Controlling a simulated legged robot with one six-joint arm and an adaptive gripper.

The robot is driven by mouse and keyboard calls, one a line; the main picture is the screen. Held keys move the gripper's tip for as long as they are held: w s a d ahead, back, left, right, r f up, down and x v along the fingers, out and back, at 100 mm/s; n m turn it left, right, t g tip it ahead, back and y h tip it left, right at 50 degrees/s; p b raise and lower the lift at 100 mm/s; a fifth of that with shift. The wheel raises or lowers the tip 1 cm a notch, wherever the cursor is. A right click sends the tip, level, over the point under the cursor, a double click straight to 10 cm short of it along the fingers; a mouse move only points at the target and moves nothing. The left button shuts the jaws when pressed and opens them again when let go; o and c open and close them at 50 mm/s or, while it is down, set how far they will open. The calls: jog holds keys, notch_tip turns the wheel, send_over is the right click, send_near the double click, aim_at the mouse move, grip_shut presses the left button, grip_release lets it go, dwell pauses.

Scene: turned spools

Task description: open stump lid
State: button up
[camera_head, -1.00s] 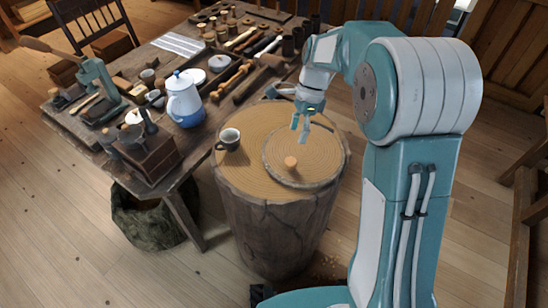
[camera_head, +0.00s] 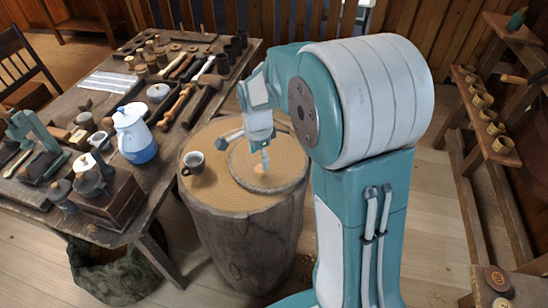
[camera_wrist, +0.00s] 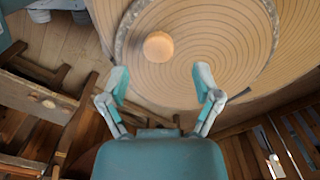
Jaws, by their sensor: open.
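The wooden stump (camera_head: 245,235) stands upright on the floor. Its round, ringed lid (camera_head: 288,178) with a bark edge lies on top, flat and seated as far as I can see. A small pale wooden knob (camera_head: 260,169) rises from the lid. My gripper (camera_head: 265,160) points down over the lid, close to the knob, and partly covers it in the head view. In the wrist view my gripper (camera_wrist: 162,78) is open and empty. The knob (camera_wrist: 158,46) shows just beyond the fingertips, roughly centred between them, and the lid (camera_wrist: 215,45) fills the upper middle.
A workbench (camera_head: 160,196) at left holds a white-and-blue pot (camera_head: 134,135) and many tools. A sack (camera_head: 115,275) lies below it. A wooden rack (camera_head: 505,150) with cups stands at right.

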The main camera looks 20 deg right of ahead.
jog(key=r, duration=0.1)
jog(key=d+r, duration=0.1)
jog(key=r, duration=0.1)
jog(key=shift+d+r, duration=0.1)
jog(key=shift+d, duration=0.2)
jog(key=s+a+r+n+t, duration=0.1)
jog(key=s+r+n+t, duration=0.2)
jog(key=s+r+n, duration=0.8)
jog(key=s+r, duration=0.1)
jog(key=s, duration=0.2)
jog(key=shift+s+a+t, duration=0.2)
jog(key=shift+s+t, duration=0.15)
jog(key=shift+t, duration=0.05)
jog(key=shift+a, duration=0.15)
